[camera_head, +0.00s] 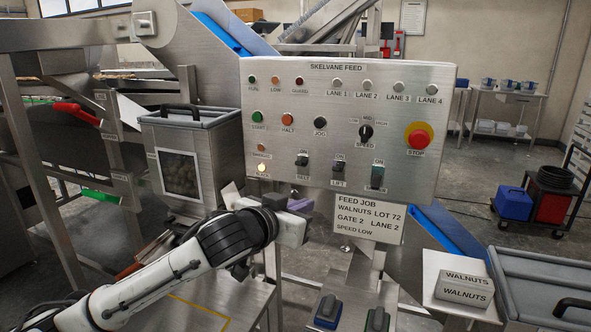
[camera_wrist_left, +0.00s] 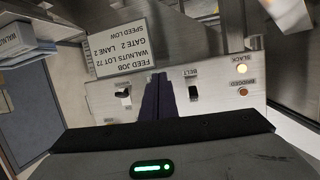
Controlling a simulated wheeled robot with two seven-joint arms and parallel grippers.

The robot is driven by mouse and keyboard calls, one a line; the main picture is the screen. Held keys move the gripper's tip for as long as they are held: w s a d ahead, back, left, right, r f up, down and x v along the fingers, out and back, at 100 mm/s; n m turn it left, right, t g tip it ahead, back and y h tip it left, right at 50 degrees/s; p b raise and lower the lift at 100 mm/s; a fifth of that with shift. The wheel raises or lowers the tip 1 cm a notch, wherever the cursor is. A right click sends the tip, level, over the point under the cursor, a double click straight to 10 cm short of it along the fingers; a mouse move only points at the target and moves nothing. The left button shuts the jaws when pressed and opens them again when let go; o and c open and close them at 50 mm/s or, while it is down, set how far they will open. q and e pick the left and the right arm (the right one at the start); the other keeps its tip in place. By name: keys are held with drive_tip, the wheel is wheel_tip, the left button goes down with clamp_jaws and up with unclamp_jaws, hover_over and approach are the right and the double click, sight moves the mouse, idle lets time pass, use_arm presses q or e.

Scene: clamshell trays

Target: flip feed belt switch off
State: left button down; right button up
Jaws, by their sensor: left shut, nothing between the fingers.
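The feed belt switch (camera_head: 302,160), labelled BELT, sits low on the steel control panel (camera_head: 285,95). Its dark lever appears to point up toward the ON mark. In the left wrist view, where the panel is upside down, the belt switch (camera_wrist_left: 193,92) is right of the fingers. My left gripper (camera_head: 302,205) is below the belt switch in the head view, near the panel's lower edge. The fingers look apart from both levers. My right gripper is not in view.
The lift switch (camera_head: 338,168) and another switch (camera_head: 377,177) stand right of the belt switch. A lit yellow slack lamp (camera_head: 262,168) is to its left. A red stop button (camera_head: 418,138) is at the panel's right. A job sign (camera_head: 356,209) hangs below the panel.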

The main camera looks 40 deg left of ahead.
sight(304, 136)
use_arm(q)
drive_tip(key=s+a+r+n+t+y, duration=0.1)
drive_tip(key=a+r, duration=0.3)
drive_tip(key=r, duration=0.8)
drive_tip(key=shift+s+a+n+t+y+b, duration=0.15)
drive_tip(key=shift+a+n+t+y+b, duration=0.15)
drive_tip(key=shift+n+y, duration=0.45)
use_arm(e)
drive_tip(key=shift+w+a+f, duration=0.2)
use_arm(q)
drive_tip(key=p+x, duration=0.2)
drive_tip(key=x, duration=0.8)
drive_tip(key=shift+r, duration=0.15)
drive_tip(key=f, duration=0.1)
drive_tip(key=s+f, duration=0.1)
drive_tip(key=f, duration=0.1)
drive_tip(key=shift+s+f+m, duration=0.15)
drive_tip(key=shift+m, duration=0.1)
drive_tip(key=shift+s+d+f, duration=0.15)
drive_tip(key=shift+f, duration=0.2)
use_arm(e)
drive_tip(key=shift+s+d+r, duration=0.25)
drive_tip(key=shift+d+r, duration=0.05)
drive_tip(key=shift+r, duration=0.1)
